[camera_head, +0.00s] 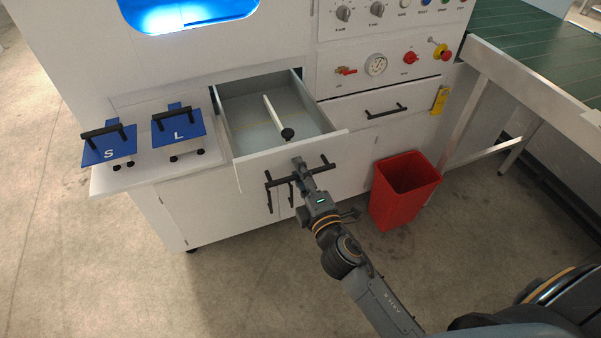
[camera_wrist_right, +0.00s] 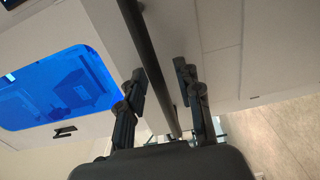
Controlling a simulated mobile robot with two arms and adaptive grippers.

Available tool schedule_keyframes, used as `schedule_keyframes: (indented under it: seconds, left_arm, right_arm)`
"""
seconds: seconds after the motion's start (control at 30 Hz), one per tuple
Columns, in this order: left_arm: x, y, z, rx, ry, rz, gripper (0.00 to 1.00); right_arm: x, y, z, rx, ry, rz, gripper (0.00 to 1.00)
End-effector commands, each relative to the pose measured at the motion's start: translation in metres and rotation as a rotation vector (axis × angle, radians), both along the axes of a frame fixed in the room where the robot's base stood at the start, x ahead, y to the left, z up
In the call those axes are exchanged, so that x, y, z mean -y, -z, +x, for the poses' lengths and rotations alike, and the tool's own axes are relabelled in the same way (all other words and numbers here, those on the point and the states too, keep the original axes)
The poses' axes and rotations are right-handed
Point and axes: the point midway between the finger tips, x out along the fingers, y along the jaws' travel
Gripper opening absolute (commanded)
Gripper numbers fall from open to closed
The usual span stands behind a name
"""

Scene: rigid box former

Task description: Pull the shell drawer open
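The shell drawer (camera_head: 285,157) stands pulled out from the white machine, its inside showing. A pale rod (camera_head: 272,113) with a dark round end lies in it. The drawer's black bar handle (camera_head: 325,162) is on its front. My right gripper (camera_head: 299,168) is at this handle. In the right wrist view, the black bar (camera_wrist_right: 150,62) runs between the two fingers of my right gripper (camera_wrist_right: 162,82). The fingers stand apart, with a gap showing beside the bar, so the gripper looks open around it. My left gripper is out of view.
A red bin (camera_head: 404,188) stands on the floor right of the drawer. A closed drawer (camera_head: 345,106) is to the right. Blue plates marked S (camera_head: 108,150) and L (camera_head: 178,132) sit on the left ledge. A green conveyor (camera_head: 540,50) is at right. Floor at front left is clear.

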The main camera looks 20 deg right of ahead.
Motion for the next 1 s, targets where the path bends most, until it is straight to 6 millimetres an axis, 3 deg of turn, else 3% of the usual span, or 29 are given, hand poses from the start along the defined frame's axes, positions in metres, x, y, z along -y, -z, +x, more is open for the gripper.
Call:
schedule_keyframes:
  seconds: [0.17, 0.6, 1.0]
  left_arm:
    - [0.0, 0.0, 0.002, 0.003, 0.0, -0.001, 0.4]
    - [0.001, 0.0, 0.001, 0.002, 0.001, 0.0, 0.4]
    - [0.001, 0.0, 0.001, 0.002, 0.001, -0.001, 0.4]
  right_arm:
    - [0.0, 0.001, -0.009, -0.001, 0.0, 0.001, 0.34]
    - [0.002, 0.001, -0.069, -0.002, 0.002, 0.003, 0.34]
    - [0.003, 0.0, -0.075, 0.0, 0.0, 0.0, 0.34]
